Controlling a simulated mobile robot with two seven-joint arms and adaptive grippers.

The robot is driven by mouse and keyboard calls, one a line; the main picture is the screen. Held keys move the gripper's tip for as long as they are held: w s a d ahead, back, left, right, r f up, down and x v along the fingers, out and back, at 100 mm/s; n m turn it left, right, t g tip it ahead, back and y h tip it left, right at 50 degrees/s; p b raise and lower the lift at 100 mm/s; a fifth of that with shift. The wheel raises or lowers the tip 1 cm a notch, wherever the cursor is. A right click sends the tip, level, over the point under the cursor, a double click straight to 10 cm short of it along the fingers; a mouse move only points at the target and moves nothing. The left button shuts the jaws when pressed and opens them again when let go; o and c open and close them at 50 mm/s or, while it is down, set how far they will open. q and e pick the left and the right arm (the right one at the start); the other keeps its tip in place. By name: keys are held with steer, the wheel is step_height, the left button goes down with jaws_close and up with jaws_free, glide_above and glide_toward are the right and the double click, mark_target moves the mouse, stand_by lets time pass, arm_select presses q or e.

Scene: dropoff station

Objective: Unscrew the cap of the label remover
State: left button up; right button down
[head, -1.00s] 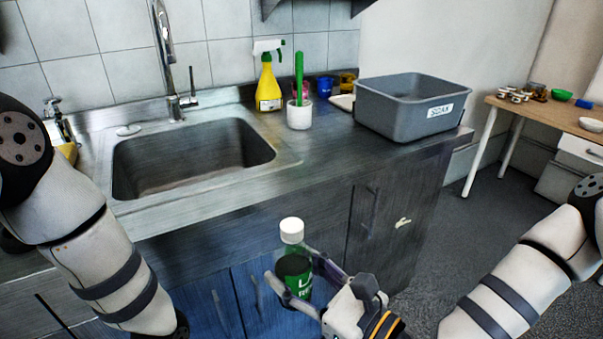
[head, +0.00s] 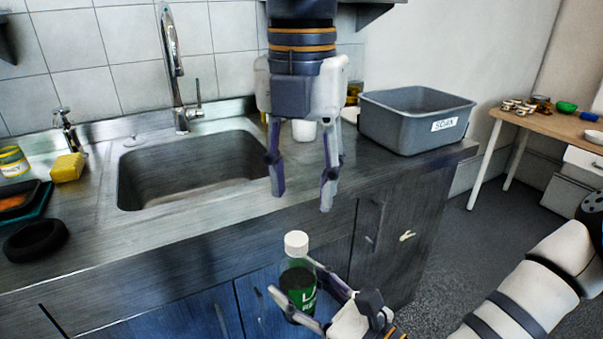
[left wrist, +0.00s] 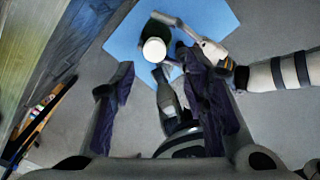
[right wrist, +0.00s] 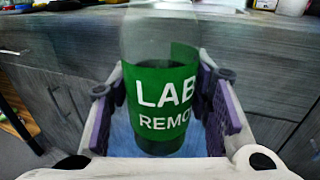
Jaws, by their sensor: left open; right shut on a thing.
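The label remover (head: 298,281) is a clear bottle with a green label and a white cap (head: 296,243), upright in front of the counter. My right gripper (head: 296,305) is shut around its body; the lettered label faces the right wrist camera (right wrist: 165,95). My left gripper (head: 303,195) points down above the bottle, open and empty, its fingertips a little higher than the cap. In the left wrist view the cap (left wrist: 154,50) shows beyond and between the open fingers (left wrist: 155,75), apart from them.
Behind the left gripper are a sink (head: 195,170), a white cup (head: 304,131) and a grey soak bin (head: 415,120). A yellow sponge (head: 67,167) and a dark ring-shaped thing (head: 36,240) lie on the left counter. A wooden table (head: 550,122) stands at right.

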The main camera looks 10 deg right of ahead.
mark_target(306, 238)
arm_select(q)
step_height(306, 238, down, 8)
steer(key=shift+r, duration=0.15)
steer(key=shift+c, duration=0.5)
steer(key=shift+s+d, duration=0.1)
steer(key=shift+d, duration=0.05)
jaws_close()
